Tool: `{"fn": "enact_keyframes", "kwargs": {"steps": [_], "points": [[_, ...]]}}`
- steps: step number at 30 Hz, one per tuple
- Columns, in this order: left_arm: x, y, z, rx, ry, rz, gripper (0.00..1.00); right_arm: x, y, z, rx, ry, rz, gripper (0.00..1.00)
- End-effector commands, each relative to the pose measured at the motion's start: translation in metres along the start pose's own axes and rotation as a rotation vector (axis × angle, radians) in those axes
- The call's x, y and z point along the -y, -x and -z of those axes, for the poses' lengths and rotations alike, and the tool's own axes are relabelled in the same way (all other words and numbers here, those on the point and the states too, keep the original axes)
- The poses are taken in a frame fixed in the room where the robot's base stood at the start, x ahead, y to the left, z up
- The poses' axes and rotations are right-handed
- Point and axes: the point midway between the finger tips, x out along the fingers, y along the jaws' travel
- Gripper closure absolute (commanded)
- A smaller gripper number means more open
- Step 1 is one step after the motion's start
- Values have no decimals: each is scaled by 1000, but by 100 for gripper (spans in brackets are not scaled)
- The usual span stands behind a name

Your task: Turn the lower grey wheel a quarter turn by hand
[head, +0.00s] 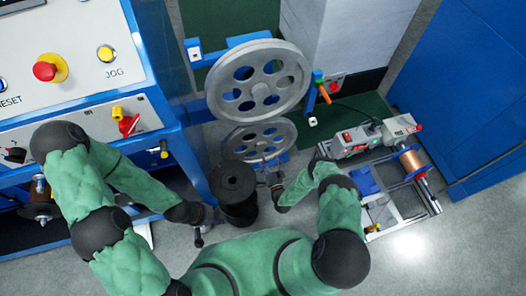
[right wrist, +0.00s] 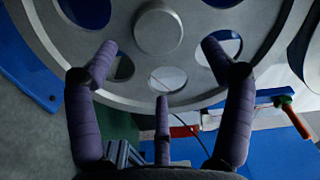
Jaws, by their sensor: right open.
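The lower grey wheel (head: 236,146) is a spoked disc with round holes, set below the larger upper grey wheel (head: 290,57) and partly hidden by it. My right gripper (head: 268,174) is at the lower wheel's near edge in the head view. In the right wrist view a grey wheel (right wrist: 200,95) fills the top, with its hub and holes showing. My right gripper's fingers (right wrist: 160,62) are spread open over its rim and holes, with nothing held; contact cannot be told. My left gripper (head: 200,238) hangs low near the blue cabinet, away from the wheels; its fingers are too small to read.
A control panel (head: 75,60) with buttons is on the blue cabinet at left. A bench unit with a copper coil (head: 412,162) lies at right. An orange-handled lever (head: 323,92) sits beside the upper wheel.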

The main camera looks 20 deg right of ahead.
Motion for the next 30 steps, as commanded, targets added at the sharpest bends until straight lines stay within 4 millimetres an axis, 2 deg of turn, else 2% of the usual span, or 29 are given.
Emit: {"fn": "enact_keyframes", "kwargs": {"steps": [3,9,15,23,24,30], "points": [[3,-9,0,0,0,0,60,-1,-22,-2,1,1,4,18],[6,-17,1,0,0,0,60,-1,-50,-1,1,0,0,18],[7,-20,1,0,0,0,60,0,-62,-1,1,0,0,18],[7,-19,1,0,0,0,60,0,-63,0,1,0,-2,18],[7,-19,1,0,0,0,60,0,-63,0,1,0,-2,21],[7,-19,1,0,0,0,60,0,-63,0,0,0,0,78]]}}
